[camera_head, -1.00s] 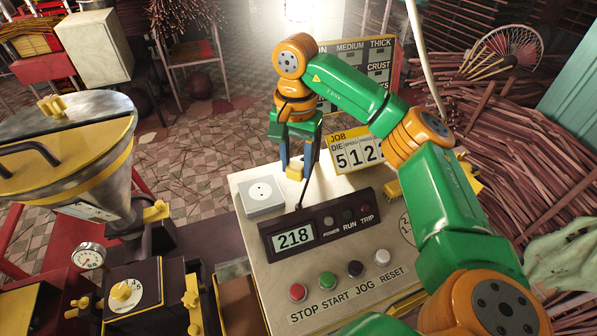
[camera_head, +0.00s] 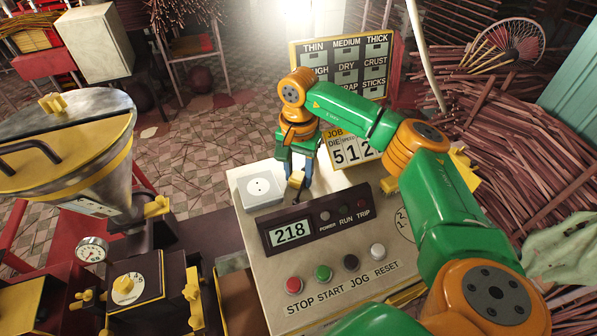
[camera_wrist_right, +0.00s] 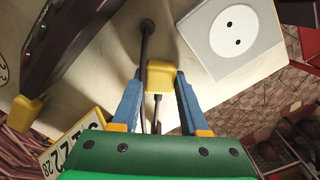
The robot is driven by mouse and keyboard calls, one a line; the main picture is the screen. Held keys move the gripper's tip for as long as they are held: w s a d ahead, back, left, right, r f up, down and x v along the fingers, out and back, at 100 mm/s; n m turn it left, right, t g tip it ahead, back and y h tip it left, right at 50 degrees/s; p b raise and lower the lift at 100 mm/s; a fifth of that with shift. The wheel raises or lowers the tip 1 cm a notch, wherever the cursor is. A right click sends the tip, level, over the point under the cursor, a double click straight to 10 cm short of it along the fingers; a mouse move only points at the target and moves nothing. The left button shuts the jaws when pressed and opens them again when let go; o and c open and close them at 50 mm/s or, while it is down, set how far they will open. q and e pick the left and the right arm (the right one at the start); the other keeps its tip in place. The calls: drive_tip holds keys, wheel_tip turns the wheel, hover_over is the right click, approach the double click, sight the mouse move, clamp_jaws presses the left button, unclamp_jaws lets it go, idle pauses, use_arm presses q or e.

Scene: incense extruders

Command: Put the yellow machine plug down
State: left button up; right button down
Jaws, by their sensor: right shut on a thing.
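The yellow machine plug (camera_head: 296,180) is between the blue fingers of my right gripper (camera_head: 297,175), which is shut on it. In the right wrist view the plug (camera_wrist_right: 160,77) sits between the fingertips of the gripper (camera_wrist_right: 160,72). A dark cord (camera_wrist_right: 147,45) runs from the plug to a hole in the pale console top. The plug is low over the console (camera_head: 365,240), behind the dark display panel; I cannot tell whether it touches the surface. The white two-hole socket (camera_head: 262,187) is just left of the plug and apart from it. My left gripper is not in view.
The display panel (camera_head: 330,224) reads 218. Several buttons, such as the red one (camera_head: 293,286), line the front. The yellow job number board (camera_head: 350,150) stands right of the gripper. A metal hopper (camera_head: 75,150) is at the left. Some bare console lies around the socket.

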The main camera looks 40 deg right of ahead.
sight(298, 174)
drive_tip(key=shift+c, duration=2.1)
unclamp_jaws()
drive_tip(key=shift+r, duration=0.25)
drive_tip(key=shift+r+p, duration=0.65)
drive_tip(key=shift+p, duration=0.05)
wheel_tip(298, 174, up, 6)
drive_tip(key=shift+f+b, duration=0.15)
drive_tip(key=shift+b, duration=0.95)
wheel_tip(298, 174, up, 6)
drive_tip(key=shift+f+p, duration=0.1)
drive_tip(key=shift+p, duration=0.8)
